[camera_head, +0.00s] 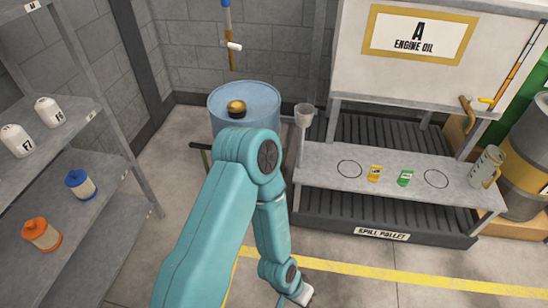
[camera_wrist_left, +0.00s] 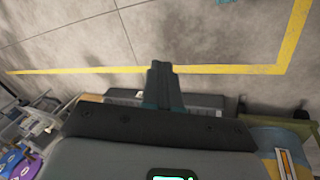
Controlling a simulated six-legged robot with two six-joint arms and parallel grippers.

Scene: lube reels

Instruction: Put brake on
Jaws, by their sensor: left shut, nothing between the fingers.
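No brake can be made out for certain in either view. A blue drum (camera_head: 262,103) with a gold cap (camera_head: 236,107) stands at the back centre in the head view. A dark bar (camera_head: 199,147) sticks out low on its left side, and my left arm hides the drum's lower part. My left arm bends down in front of the drum to the bottom edge of the head view. In the left wrist view my left gripper (camera_wrist_left: 162,72) is shut and empty, over bare floor. My right gripper is in neither view.
Grey shelves (camera_head: 98,112) with bottles stand at left. At right are a bench (camera_head: 335,180) with cans and a jug (camera_head: 486,166), a spill pallet (camera_head: 383,234) and an engine oil tank (camera_head: 365,75). A yellow line (camera_head: 420,277) crosses the floor.

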